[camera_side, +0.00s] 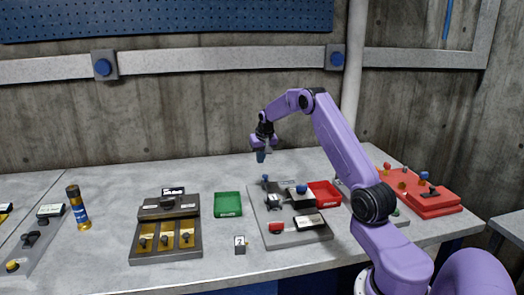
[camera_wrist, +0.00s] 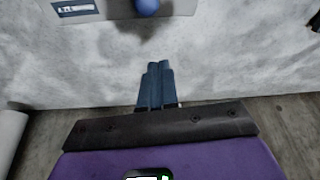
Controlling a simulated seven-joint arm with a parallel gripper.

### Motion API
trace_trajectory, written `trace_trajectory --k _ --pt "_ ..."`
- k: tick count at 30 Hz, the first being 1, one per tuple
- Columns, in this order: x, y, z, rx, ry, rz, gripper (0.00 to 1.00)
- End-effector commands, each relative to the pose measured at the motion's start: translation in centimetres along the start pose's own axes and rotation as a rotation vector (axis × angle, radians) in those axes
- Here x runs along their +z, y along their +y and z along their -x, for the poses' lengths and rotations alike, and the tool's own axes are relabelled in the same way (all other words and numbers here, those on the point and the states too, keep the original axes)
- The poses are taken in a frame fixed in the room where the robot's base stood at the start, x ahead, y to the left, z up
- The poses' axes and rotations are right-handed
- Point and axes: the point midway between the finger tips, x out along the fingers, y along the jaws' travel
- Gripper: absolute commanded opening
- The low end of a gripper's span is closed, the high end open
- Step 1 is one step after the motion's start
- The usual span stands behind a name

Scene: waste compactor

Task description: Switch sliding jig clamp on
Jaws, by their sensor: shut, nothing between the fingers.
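The jig likely meant by the task is a grey base plate (camera_side: 305,238) in the middle of the table, with dark blocks, a blue knob (camera_side: 265,178), a second blue top (camera_side: 302,188) and a red button (camera_side: 276,227). I cannot tell which part is the sliding clamp or its state. My gripper (camera_side: 261,156) hangs above the table behind the jig's rear edge, apart from it. In the wrist view my gripper (camera_wrist: 160,68) has its blue fingers together, empty. A blue ball (camera_wrist: 147,6) and a grey plate edge with a label (camera_wrist: 75,8) show at the top.
A green tray (camera_side: 228,204) lies left of the jig and a red tray (camera_side: 324,194) at its right rear. A dark fixture with yellow panels (camera_side: 165,237), a battery-like cylinder (camera_side: 78,208) and a red box (camera_side: 432,198) stand farther out. The table behind the jig is clear.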

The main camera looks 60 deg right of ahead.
Motion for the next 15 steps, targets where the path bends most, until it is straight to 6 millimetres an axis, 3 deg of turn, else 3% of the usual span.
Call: trace_trajectory --k 5,15 --pt "0.1 0.1 -2.9 0.001 -0.003 -0.001 0.0" --pt "2.7 0.0 -2.2 0.0 -0.001 -0.002 0.0"
